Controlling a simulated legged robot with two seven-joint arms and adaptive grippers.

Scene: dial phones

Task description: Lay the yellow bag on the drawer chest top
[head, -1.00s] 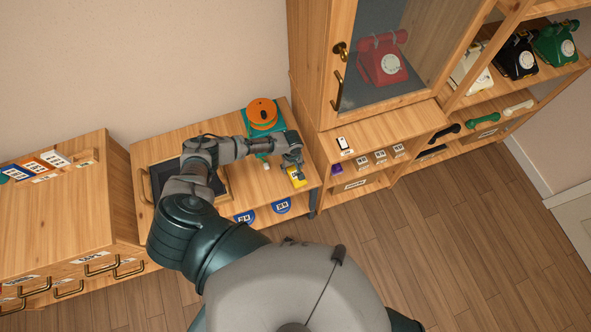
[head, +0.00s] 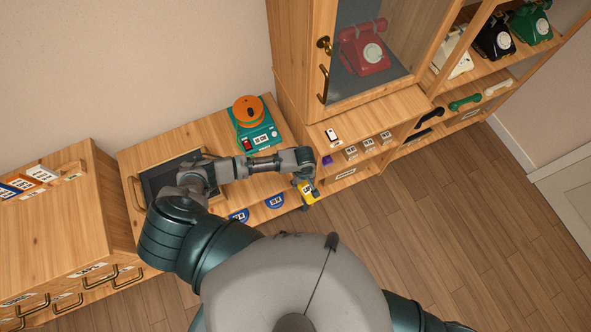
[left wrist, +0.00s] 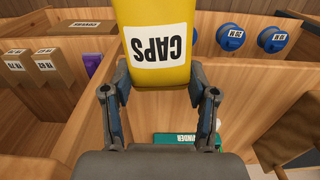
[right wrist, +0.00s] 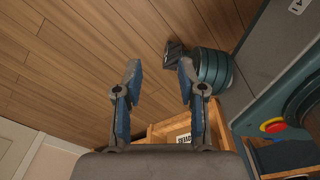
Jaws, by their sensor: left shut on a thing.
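The yellow bag (head: 308,194), labelled CAPS, hangs in my left gripper (head: 303,183), off the bench's front right corner in the head view. In the left wrist view the bag (left wrist: 158,40) is pinched between the two fingers. My right gripper (right wrist: 159,70) is open and empty above the wooden floor in the right wrist view; its fingers do not show in the head view. The drawer chest top (head: 50,220) is at the left of the head view, a broad bare wooden surface. Brass-handled drawers are on the chest's front.
A wooden rack with coloured cards (head: 40,177) lies along the chest top's back. The bench (head: 185,135) between chest and cabinet carries a teal machine with an orange dial (head: 250,112) and a dark tray (head: 163,178). The glass-door cabinet (head: 320,98) stands right of the bench.

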